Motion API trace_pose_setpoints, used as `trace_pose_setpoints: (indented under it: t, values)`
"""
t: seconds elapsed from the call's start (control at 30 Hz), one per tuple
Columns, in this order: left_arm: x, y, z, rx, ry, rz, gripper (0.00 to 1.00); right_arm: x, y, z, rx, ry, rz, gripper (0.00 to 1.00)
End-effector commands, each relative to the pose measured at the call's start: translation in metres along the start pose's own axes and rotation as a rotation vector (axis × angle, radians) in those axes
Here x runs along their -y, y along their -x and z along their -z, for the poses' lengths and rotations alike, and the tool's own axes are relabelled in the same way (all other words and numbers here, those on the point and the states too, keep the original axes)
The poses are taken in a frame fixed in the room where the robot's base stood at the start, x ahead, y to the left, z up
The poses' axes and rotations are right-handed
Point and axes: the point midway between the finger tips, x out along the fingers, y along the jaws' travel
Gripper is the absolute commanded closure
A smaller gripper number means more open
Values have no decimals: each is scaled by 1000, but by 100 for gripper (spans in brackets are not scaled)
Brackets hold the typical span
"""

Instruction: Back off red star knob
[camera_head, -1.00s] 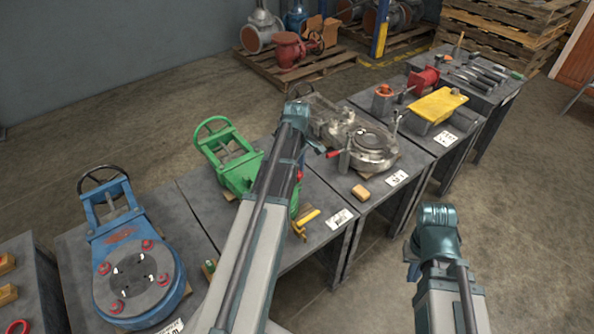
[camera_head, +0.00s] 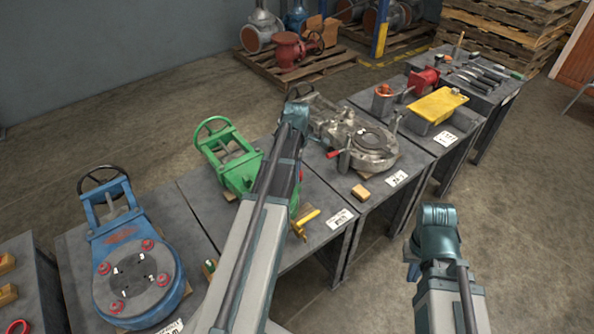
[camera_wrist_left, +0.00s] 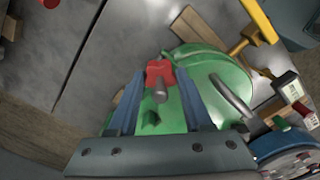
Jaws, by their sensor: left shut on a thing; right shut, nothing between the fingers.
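The red star knob (camera_wrist_left: 158,70) shows in the left wrist view against a green casting (camera_wrist_left: 222,85), with a grey stem end in front of it. My left gripper (camera_wrist_left: 160,75) has its two blue fingers on either side of the knob and is shut on it. In the head view the green valve body (camera_head: 237,170) sits on the middle table; my left arm covers its right part and hides the left fingertips. My right gripper (camera_head: 413,271) is only partly seen beside its wrist, off the tables, shut and apart from everything.
A blue valve (camera_head: 125,225) with red knobs stands on the left table. A grey metal housing (camera_head: 372,150) with a red-handled lever stands right of the green valve. A yellow tool (camera_head: 304,222) lies near the front edge. Open floor lies at right.

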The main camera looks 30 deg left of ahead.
Motion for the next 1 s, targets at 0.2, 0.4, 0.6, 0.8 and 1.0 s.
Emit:
trace_pose_setpoints:
  t: [0.2, 0.4, 0.6, 0.8, 1.0]
  values:
    - [0, 0, 0, 0, 0, 0, 100, 0, 0, 0, 0, 0, 0, 100]
    - [0, 0, 0, 0, -1, 0, 25, 0, 0, 0, 0, 0, 0, 100]
    - [0, 0, 0, 0, -1, 0, 20, 0, 0, 0, 0, 0, 0, 100]
    - [0, 2, 0, 0, -1, 0, 20, 0, 2, 0, 0, 0, 0, 100]
    - [0, 13, 0, 0, -1, 0, 20, -1, 13, -1, 0, 0, 0, 100]
